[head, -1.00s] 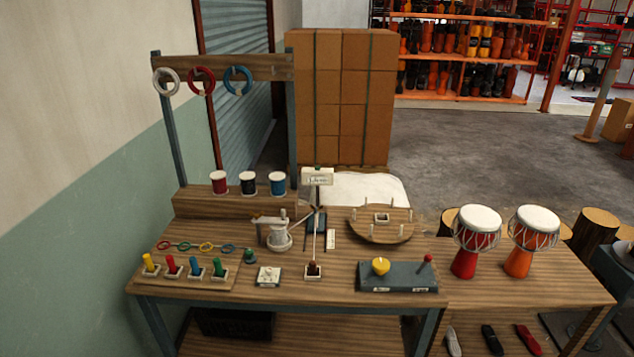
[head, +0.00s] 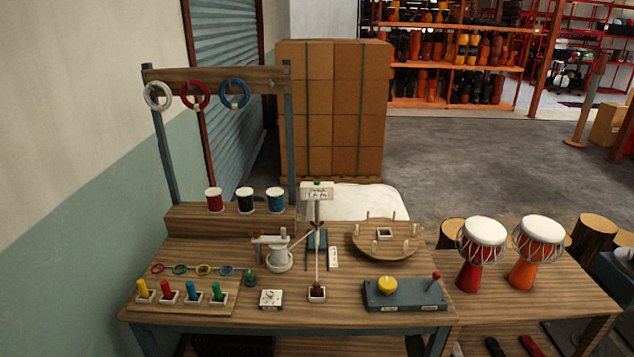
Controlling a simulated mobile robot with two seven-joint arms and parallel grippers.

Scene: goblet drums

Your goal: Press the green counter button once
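One is a small dark green knob (head: 249,279), upright on the bench left of a white plate with a small dial (head: 270,299). The other is a small green piece (head: 317,184) on top of a white sign box (head: 317,192) with unreadable marks, held on a post at mid-bench. Neither of my grippers is in view, and nothing touches either green part.
A grey box with a yellow knob (head: 387,285) and a red-tipped lever (head: 436,275) stands at right. Colored pegs (head: 191,290) stand front left. Thread spools (head: 245,200) and hanging rings (head: 195,96) are behind. Two goblet drums (head: 482,255) (head: 535,252) stand far right.

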